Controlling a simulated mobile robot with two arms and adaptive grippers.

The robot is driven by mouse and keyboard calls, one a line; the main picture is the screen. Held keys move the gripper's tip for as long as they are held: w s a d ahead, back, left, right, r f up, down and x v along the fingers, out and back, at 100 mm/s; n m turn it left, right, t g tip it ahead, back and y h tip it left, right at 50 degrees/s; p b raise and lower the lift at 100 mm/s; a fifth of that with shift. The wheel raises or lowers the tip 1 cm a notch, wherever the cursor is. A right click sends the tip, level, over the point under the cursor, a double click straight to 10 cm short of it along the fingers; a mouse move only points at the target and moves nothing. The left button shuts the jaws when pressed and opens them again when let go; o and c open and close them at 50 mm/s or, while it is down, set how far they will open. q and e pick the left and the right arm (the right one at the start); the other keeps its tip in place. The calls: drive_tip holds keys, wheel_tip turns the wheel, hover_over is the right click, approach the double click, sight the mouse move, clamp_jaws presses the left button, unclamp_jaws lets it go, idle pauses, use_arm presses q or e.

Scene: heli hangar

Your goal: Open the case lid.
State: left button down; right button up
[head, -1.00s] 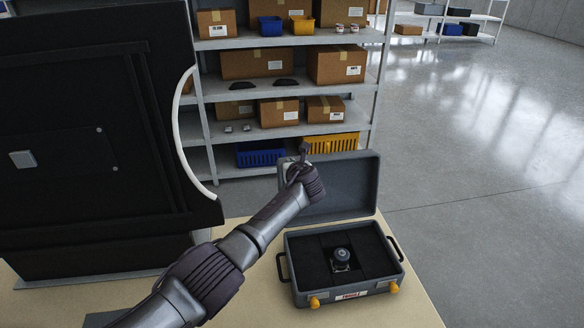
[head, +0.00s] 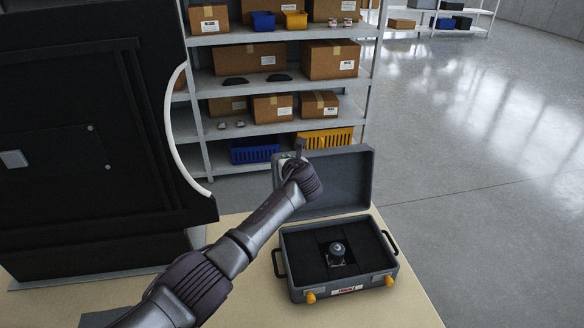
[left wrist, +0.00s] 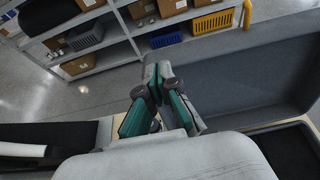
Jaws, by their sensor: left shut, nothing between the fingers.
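The grey case (head: 290,290) stands on the tan table with its lid (head: 345,182) raised upright at the back. Its dark foam lining holds a small dark round device (head: 337,251) in the middle. Two yellow latches (head: 310,297) are on the front, with a label between them. My left gripper (head: 300,150) is at the lid's upper left corner, shut with nothing between its fingers. In the left wrist view the gripper (left wrist: 153,78) is beside the grey lid (left wrist: 265,75); whether it touches the lid I cannot tell. My right gripper is not in view.
A large black cabinet-like unit (head: 70,130) with a curved white handle stands at left. Behind the table, a metal shelf (head: 285,90) carries cardboard boxes and blue and yellow bins. Open floor lies to the right.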

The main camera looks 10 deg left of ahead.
use_arm(q)
drive_tip(key=v, duration=0.8)
drive_tip(key=s+a+f+n+g+h, duration=0.2)
drive_tip(key=s+a+f+n+g, duration=0.1)
drive_tip(key=s+f+n, duration=0.75)
drive_tip(key=s+a+f+n+g+h, duration=0.1)
drive_tip(key=s+a+f+n+g, duration=0.2)
drive_tip(key=s+f+n, duration=0.7)
drive_tip(key=s+a+r+n+g, duration=0.1)
drive_tip(key=s+a+n, duration=0.15)
drive_tip(key=s, duration=0.65)
drive_tip(key=s+a+r+n+g+h, duration=0.15)
drive_tip(key=s+n, duration=0.25)
drive_tip(key=s, duration=0.4)
drive_tip(key=s+a+n+g, duration=0.1)
drive_tip(key=s+a+n, duration=0.2)
drive_tip(key=s, duration=0.6)
wheel_tip(320, 180, down, 30)
drive_tip(key=s+g+b, duration=0.2)
drive_tip(key=s+a+f+b, duration=0.1)
drive_tip(key=s+a+f, duration=0.2)
drive_tip(key=s+f, duration=1.2)
drive_tip(key=shift+s+g, duration=0.35)
drive_tip(key=shift+s, duration=0.1)
